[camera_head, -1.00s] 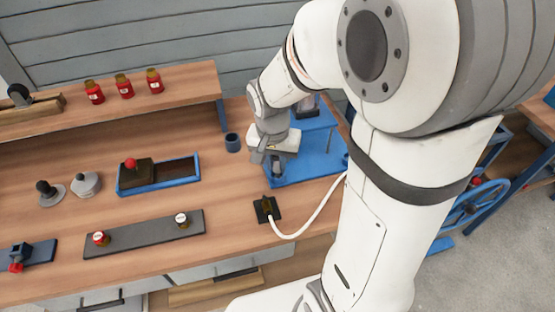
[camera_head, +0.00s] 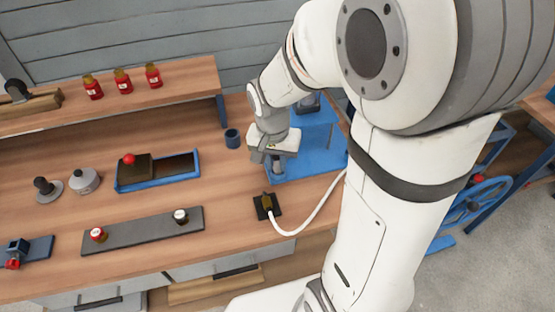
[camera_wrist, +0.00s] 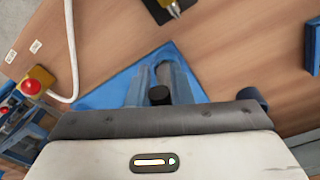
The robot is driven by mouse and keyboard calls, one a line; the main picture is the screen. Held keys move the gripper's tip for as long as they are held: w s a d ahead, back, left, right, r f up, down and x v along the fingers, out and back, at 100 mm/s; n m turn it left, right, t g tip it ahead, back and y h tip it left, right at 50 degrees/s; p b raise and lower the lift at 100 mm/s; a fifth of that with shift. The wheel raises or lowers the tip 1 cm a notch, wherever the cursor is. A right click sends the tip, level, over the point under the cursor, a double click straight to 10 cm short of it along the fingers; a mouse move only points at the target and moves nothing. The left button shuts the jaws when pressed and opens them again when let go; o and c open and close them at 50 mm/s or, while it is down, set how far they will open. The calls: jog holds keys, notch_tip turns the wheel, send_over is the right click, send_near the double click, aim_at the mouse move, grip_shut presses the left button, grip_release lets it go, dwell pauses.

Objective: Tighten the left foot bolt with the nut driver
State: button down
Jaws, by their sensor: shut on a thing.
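My gripper (camera_head: 268,157) is low over the near left part of a blue base plate (camera_head: 318,158). In the wrist view my gripper (camera_wrist: 160,88) has its two grey fingers closed around a dark, round-ended cylinder (camera_wrist: 159,95), which looks like the nut driver's handle. The driver points away from the wrist camera toward the blue plate, which also shows in the wrist view (camera_wrist: 102,95). The driver's tip and the left foot bolt are hidden, so I cannot tell whether they touch.
A blue cup (camera_head: 232,138) stands left of the plate. A blue tray (camera_head: 182,176), a grey strip with two knobs (camera_head: 140,230) and red bottles (camera_head: 122,82) are further left.

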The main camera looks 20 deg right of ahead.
jog(key=shift+f, duration=0.15)
dwell(0.4)
jog(key=shift+f+b, duration=0.3)
jog(key=shift+b, duration=0.1)
jog(key=shift+f+b, duration=0.45)
jog(key=shift+f, duration=0.1)
dwell(0.9)
dwell(0.3)
